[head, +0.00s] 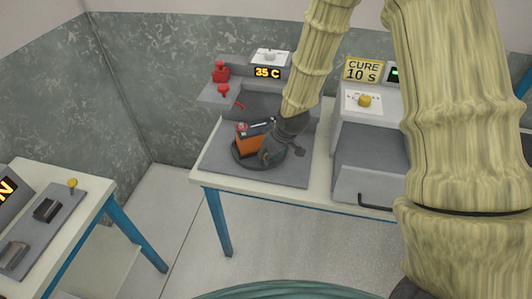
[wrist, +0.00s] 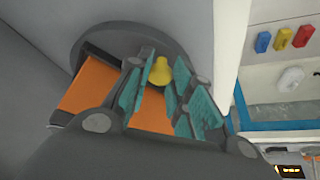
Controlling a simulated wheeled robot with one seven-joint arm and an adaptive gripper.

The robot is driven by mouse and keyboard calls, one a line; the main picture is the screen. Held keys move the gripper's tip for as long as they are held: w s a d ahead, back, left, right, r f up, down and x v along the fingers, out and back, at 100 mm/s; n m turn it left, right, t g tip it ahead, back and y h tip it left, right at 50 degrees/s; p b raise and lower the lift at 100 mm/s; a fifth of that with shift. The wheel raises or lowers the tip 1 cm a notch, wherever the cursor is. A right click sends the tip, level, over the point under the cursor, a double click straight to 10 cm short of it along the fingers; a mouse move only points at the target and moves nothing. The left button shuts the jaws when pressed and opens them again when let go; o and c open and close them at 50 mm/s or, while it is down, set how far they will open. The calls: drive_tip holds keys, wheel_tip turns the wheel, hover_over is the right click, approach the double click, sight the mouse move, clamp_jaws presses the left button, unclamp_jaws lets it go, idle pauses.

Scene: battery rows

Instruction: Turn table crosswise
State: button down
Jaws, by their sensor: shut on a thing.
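The turntable (head: 238,162) is a dark round disc on a grey plate on the bench. It also shows in the wrist view (wrist: 105,32). An orange battery (head: 247,144) with a dark top stands on it, and orange faces of it (wrist: 90,90) show in the wrist view. A yellow knob (wrist: 158,72) stands up at the turntable, between my teal finger pads. My gripper (head: 270,153) is low over the right side of the disc, shut on the yellow knob. My gripper (wrist: 165,92) hides part of the battery and the disc.
A cabinet with a dial (head: 364,101) and a "CURE 10 s" sign (head: 363,70) stands to the right. A second table (head: 95,190) is at the left, with open floor between.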

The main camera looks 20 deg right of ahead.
drive_tip(key=shift+w+d+n, duration=0.1)
drive_tip(key=shift+d+n, duration=0.25)
drive_tip(key=shift+n, duration=0.05)
idle(0.4)
drive_tip(key=c, duration=1.2)
unclamp_jaws()
drive_tip(key=v, duration=1.2)
drive_tip(key=shift+d, duration=0.2)
